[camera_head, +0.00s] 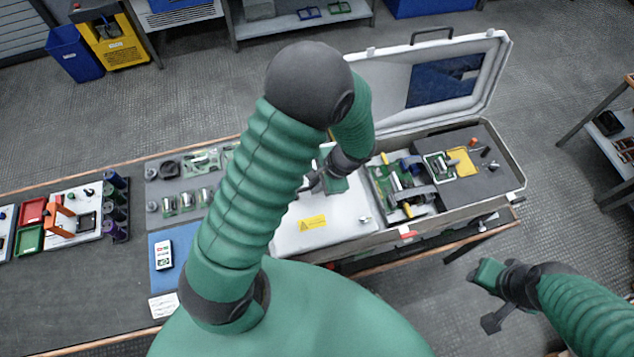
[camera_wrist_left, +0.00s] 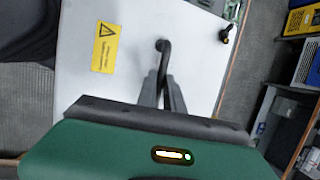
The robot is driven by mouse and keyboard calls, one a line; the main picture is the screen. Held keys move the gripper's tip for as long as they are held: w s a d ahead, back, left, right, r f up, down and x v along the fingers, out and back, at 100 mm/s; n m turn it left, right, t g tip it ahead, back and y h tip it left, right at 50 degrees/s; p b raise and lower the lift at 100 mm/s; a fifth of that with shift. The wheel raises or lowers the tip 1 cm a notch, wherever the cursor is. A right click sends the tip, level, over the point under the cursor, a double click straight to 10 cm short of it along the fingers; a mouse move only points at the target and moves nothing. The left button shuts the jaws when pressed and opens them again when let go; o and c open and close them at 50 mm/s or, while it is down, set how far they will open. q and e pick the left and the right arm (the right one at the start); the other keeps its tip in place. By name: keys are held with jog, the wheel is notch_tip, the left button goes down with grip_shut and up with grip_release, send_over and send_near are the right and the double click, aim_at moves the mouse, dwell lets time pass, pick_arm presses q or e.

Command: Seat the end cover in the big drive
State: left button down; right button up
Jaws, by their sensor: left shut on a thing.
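The end cover appears to be the white panel (camera_head: 345,212) with a yellow warning label, lying at the left part of the big drive's grey housing (camera_head: 480,205). In the left wrist view the white panel (camera_wrist_left: 75,80) fills the middle, with a black handle (camera_wrist_left: 163,46) on it. My left gripper (camera_head: 310,184) is over the panel, its fingers (camera_wrist_left: 164,78) shut on the handle. My arm hides part of the panel, and I cannot tell whether its edges sit flush. My right gripper (camera_head: 482,285) is off the bench at lower right; its fingers are unclear.
The drive's open lid (camera_head: 430,80) stands up behind it. Green boards and metal parts (camera_head: 400,185) fill its open middle, beside grey foam (camera_head: 480,150). A bench (camera_head: 90,290) on the left carries trays, cylinders and a blue mat (camera_head: 165,277).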

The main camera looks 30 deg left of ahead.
pick_arm(q)
jog(key=shift+a+f+b, duration=0.15)
jog(key=shift+f+b, duration=0.15)
jog(key=shift+f, duration=0.15)
jog(key=shift+f, duration=0.25)
jog(key=c, duration=1.4)
grip_release()
jog(key=b+v, duration=0.3)
jog(key=v, duration=1.4)
jog(key=shift+w+f, duration=0.1)
